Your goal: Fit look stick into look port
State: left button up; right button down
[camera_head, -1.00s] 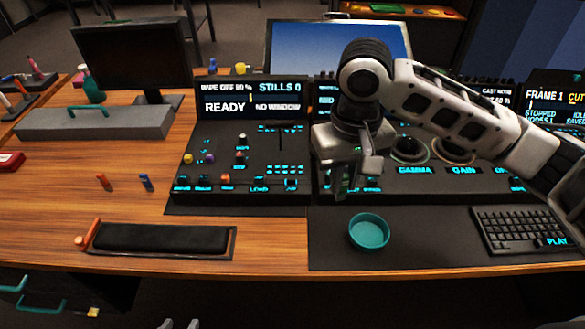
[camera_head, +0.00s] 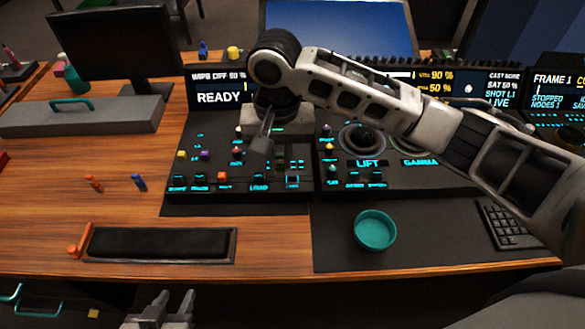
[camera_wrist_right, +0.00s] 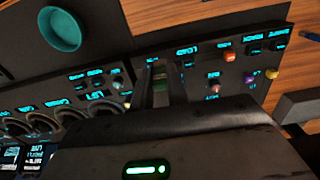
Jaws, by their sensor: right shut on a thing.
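My right gripper (camera_head: 262,143) is over the left console panel, with its jaws mostly hidden by the wrist in the head view. In the right wrist view it (camera_wrist_right: 161,85) is shut on a small part with a green patch (camera_wrist_right: 160,82), which I take for the look stick; its lower end is hard to make out. A label that seems to read LOOK (camera_head: 258,187) is on the front of the panel (camera_head: 185,205). I cannot tell which opening there is the port. My left gripper (camera_head: 174,296) is open and empty at the front edge.
A teal bowl (camera_head: 375,230) stands on the dark mat right of the panel. Colored knobs, such as an orange one (camera_head: 222,177), stick up from the panel. A black padded rest (camera_head: 160,243) and orange and blue pegs (camera_head: 139,182) lie on the desk.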

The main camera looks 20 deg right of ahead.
jog(key=w+d+f, duration=0.2)
jog(key=f, duration=0.1)
jog(key=w+d+f, duration=0.1)
jog(key=f, duration=0.1)
jog(key=shift+w+f, duration=0.1)
jog(key=shift+f, duration=0.05)
jog(key=f, duration=0.3)
jog(key=shift+w+d+f, duration=0.1)
jog(key=shift+w+d, duration=0.05)
jog(key=shift+d, duration=0.15)
jog(key=shift+s+f, duration=0.2)
jog(key=shift+f, duration=0.2)
jog(key=c, duration=1.5)
grip_release()
jog(key=shift+o, duration=0.6)
jog(key=shift+w+f, duration=0.1)
jog(key=shift+w, duration=0.1)
jog(key=shift+r, duration=0.25)
